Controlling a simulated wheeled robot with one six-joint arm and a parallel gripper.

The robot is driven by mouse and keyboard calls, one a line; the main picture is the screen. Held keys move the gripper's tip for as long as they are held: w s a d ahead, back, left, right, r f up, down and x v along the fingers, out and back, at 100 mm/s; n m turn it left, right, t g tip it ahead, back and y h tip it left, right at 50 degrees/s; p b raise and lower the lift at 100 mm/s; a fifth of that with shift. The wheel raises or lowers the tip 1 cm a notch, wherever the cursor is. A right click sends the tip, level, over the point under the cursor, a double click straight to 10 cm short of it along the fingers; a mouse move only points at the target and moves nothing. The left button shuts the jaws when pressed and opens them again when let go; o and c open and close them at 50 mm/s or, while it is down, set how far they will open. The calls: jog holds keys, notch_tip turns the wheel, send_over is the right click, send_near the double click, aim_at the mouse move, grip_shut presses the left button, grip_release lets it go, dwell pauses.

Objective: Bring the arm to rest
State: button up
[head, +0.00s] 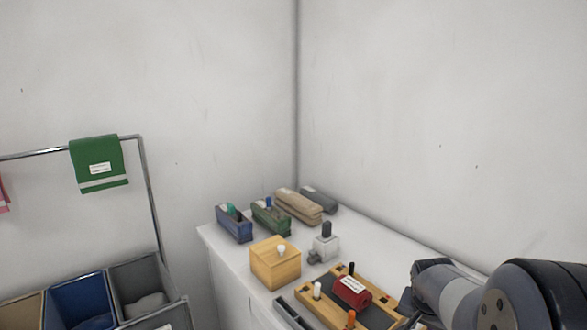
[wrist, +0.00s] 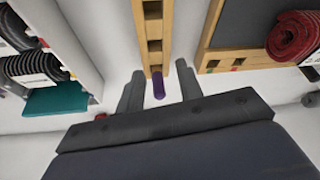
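My gripper (wrist: 159,69) shows in the wrist view with its two dark fingers spread apart. A purple peg (wrist: 158,88) appears between them, at the near end of a wooden strip with square holes (wrist: 153,30). There is a gap between the peg and each finger, so nothing is held. In the head view my arm (head: 500,297) reaches in at the lower right, over the white worktop's right side. The gripper's fingers cannot be made out there.
A wooden tray (head: 375,316) with a red roll (head: 352,291) and pegs lies near my arm. A wooden box (head: 275,262), a grey block (head: 325,248) and several holders stand on the white worktop (head: 222,262). Bins (head: 80,300) and a rail with a green cloth (head: 98,163) are left.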

notch_tip(320, 180, down, 2)
jog(key=shift+f, duration=0.1)
jog(key=shift+a+r, duration=0.1)
jog(key=shift+r, duration=0.3)
jog(key=shift+s+b+v, duration=0.15)
jog(key=shift+v, duration=0.8)
jog(key=shift+s+b+v, duration=0.15)
jog(key=shift+v, duration=0.85)
jog(key=shift+f, duration=0.15)
